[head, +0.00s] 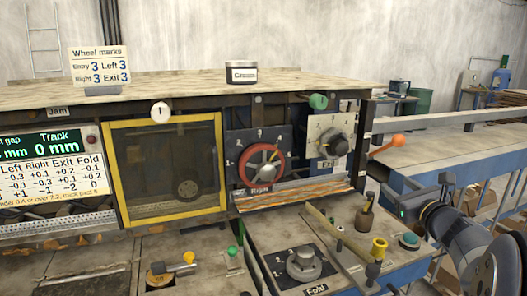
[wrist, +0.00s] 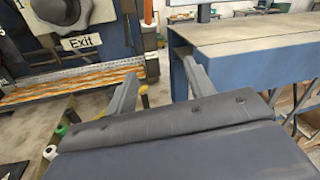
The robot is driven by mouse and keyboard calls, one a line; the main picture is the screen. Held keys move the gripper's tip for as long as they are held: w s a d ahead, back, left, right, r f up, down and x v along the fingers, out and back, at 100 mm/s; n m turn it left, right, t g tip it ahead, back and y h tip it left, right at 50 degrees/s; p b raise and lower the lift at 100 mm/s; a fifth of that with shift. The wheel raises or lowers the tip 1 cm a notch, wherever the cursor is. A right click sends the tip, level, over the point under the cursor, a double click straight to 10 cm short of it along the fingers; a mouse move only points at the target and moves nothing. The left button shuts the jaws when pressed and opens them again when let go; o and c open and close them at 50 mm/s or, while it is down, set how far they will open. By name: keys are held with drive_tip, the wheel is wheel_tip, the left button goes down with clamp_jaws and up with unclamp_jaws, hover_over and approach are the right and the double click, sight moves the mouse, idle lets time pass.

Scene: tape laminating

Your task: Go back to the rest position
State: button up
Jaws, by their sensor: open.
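My gripper (wrist: 162,88) is open and empty in the wrist view, its two grey fingers apart with floor and workshop background between them. In the head view my arm comes in at the lower right, and my gripper (head: 402,208) is held up to the right of the machine front. It appears clear of the red handwheel (head: 262,166) and of the Exit knob (head: 333,144). The Exit label also shows in the wrist view (wrist: 82,42), left of the fingers. The fingertips are small and partly unclear in the head view.
An orange-tipped lever (head: 398,140) sticks out near my gripper. A blue table (head: 440,160) stands at the right. A yellow-framed door (head: 165,175) and a sign (head: 99,66) are left.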

drive_tip(key=s, duration=0.2)
drive_tip(key=s+d, duration=0.1)
drive_tip(key=s, duration=0.2)
drive_tip(key=s+b, duration=0.1)
drive_tip(key=s, duration=0.2)
drive_tip(key=shift+s+d, duration=0.25)
drive_tip(key=shift+d, duration=0.15)
